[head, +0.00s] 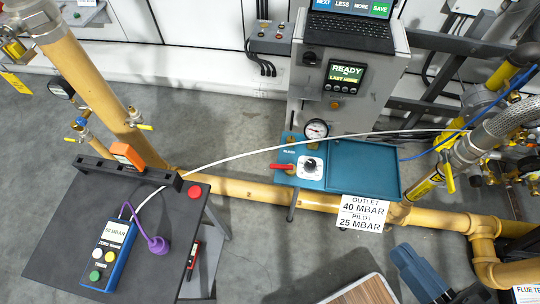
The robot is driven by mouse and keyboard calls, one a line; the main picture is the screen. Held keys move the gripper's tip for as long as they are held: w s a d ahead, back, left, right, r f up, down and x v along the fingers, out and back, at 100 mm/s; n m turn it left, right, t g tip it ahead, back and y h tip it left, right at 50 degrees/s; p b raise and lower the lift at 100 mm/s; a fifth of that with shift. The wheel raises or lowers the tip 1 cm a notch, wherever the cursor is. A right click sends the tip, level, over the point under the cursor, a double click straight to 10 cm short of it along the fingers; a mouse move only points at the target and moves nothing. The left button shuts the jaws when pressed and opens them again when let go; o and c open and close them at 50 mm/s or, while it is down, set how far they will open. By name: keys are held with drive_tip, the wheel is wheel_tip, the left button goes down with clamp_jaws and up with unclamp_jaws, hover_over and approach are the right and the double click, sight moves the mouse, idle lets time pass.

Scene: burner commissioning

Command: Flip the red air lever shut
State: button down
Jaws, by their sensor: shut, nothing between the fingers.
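The red air lever (281,167) sticks out to the left from the teal panel (291,181) at the centre of the head view. It lies roughly level in the picture. A white round dial with a black knob (310,166) is just to its right, and a pressure gauge (317,129) stands above. Brass fittings sit near the lever. I cannot make out my gripper in this view, and nothing touches the lever.
A teal tray (364,168) adjoins the panel on the right. A grey cabinet (371,112) with a "READY" display stands behind. A dark table (62,217) with a blue pressure meter (110,254) is at left. A yellow pipe (250,189) runs below. A white hose crosses above the panel.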

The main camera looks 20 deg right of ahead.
drive_tip(key=w+a+f+m+t+h+b, duration=0.2)
drive_tip(key=w+f+m+b, duration=0.4)
drive_tip(key=f, duration=0.6)
drive_tip(key=w+a+f+m+t+h+b, duration=0.1)
drive_tip(key=w+f+m+t+b, duration=0.1)
drive_tip(key=w+f+m+b, duration=0.75)
drive_tip(key=m+g+h+b, duration=0.4)
drive_tip(key=m+h+b, duration=0.2)
drive_tip(key=m+b, duration=0.15)
approach(276, 168)
drive_tip(key=b+x, duration=0.1)
drive_tip(key=x, duration=0.1)
drive_tip(key=b+x, duration=0.1)
drive_tip(key=x, duration=0.1)
drive_tip(key=b+x, duration=0.1)
drive_tip(key=x, duration=0.1)
drive_tip(key=shift+w+d+f, duration=0.2)
drive_tip(key=shift+d+f, duration=0.1)
drive_tip(key=shift+d, duration=0.05)
drive_tip(key=shift+w, duration=0.1)
drive_tip(key=shift+w+r, duration=0.1)
drive_tip(key=shift+w+d, duration=0.25)
drive_tip(key=shift+w, duration=0.4)
